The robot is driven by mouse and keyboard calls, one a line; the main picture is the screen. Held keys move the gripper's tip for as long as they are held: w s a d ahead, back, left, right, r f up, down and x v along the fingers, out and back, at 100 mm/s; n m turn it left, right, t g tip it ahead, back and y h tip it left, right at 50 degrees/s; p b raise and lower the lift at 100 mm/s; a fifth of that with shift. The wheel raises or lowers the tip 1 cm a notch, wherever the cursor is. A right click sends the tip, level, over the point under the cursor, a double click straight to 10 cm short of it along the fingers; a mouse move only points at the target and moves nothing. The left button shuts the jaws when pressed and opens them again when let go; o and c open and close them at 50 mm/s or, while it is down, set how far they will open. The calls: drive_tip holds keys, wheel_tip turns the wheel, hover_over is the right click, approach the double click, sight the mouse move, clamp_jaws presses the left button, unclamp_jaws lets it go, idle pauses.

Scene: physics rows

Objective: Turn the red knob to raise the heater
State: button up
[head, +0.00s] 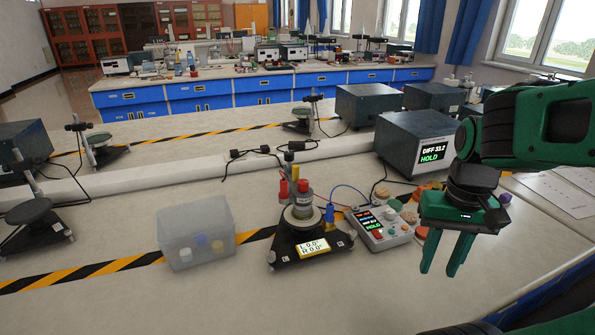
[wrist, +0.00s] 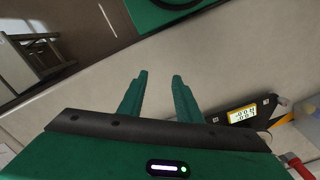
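The apparatus (head: 302,205) stands on a black three-legged base near the middle of the bench in the head view, with red and yellow posts on top. A grey control box (head: 384,230) with a lit display sits to its right. Its small controls are too small to tell which, if any, is the red knob. My gripper (head: 438,271) is open and empty, pointing down to the right of the control box and apart from it. In the wrist view my gripper (wrist: 159,76) has a clear gap between its fingers; the base's yellow readout (wrist: 243,115) shows at right.
A clear bin (head: 196,240) with small coloured pieces stands left of the apparatus. A dark instrument reading DIFF 33.2 HOLD (head: 415,142) stands behind the control box. Several coloured round pieces lie by the box. Cables run across behind. The front of the bench is clear.

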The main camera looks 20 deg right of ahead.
drive_tip(key=shift+o, duration=0.4)
drive_tip(key=shift+w+a, duration=0.1)
drive_tip(key=shift+w, duration=0.05)
drive_tip(key=shift+o, duration=1)
drive_tip(key=shift+s+r, duration=0.25)
drive_tip(key=shift+s, duration=0.05)
wheel_tip(320, 180, up, 14)
drive_tip(key=n, duration=0.7)
hover_over(303, 181)
wheel_tip(303, 181, down, 10)
drive_tip(key=shift+w+f, duration=0.1)
drive_tip(key=c, duration=1.1)
